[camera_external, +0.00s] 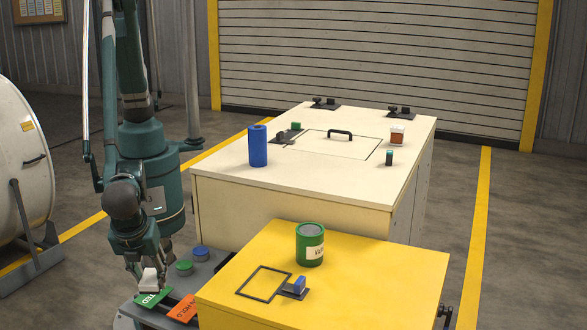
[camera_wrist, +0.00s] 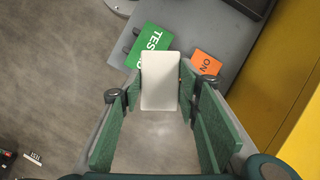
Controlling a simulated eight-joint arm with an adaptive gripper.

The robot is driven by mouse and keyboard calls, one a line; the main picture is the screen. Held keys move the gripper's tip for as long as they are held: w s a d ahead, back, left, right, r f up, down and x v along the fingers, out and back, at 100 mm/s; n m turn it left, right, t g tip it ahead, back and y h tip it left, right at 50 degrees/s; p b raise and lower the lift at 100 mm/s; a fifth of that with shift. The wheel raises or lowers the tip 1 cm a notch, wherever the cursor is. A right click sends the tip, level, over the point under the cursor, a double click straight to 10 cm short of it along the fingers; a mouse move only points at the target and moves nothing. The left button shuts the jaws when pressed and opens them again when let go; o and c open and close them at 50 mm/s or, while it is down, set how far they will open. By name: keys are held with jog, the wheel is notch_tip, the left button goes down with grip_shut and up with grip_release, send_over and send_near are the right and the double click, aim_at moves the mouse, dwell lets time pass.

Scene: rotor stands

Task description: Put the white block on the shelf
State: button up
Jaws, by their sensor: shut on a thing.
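The white block (camera_external: 150,279) is held in my gripper (camera_external: 147,271) at the lower left of the external view. In the wrist view the white block (camera_wrist: 160,78) sits between the two green fingers, which press on its sides. My gripper is shut on it. Below it is a grey shelf-like ledge (camera_external: 207,270) with a green card (camera_external: 152,299) and an orange card (camera_external: 184,309). The block partly covers the green card in the wrist view. I cannot tell whether the block touches the ledge or which surface the task calls the shelf.
A yellow cabinet (camera_external: 340,265) bears a green can (camera_external: 310,244), a black square outline and a small blue block (camera_external: 299,284). A cream cabinet (camera_external: 300,190) behind bears a blue cylinder (camera_external: 258,146) and small blocks. Green and blue round knobs (camera_external: 201,253) stand on the ledge.

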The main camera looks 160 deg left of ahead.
jog(key=s+a+m+t+y+b, duration=0.1)
jog(key=s+a+m+t+b, duration=0.2)
jog(key=a+m, duration=0.6)
jog(key=s+a+f+m+t+b, duration=0.1)
jog(key=s+a+m+t+b, duration=0.3)
jog(key=a+m, duration=0.5)
jog(key=shift+s+a+f+m+t+y, duration=0.15)
jog(key=shift+s+m+t+y, duration=0.25)
jog(key=shift+m, duration=2.4)
jog(key=shift+b, duration=0.3)
jog(key=shift+f+b, duration=0.8)
jog(key=shift+f, duration=2.1)
jog(key=shift+f, duration=0.15)
jog(key=shift+s+f+b, duration=0.1)
jog(key=shift+f+b, duration=0.55)
jog(key=shift+f, duration=1.3)
jog(key=shift+f, duration=0.2)
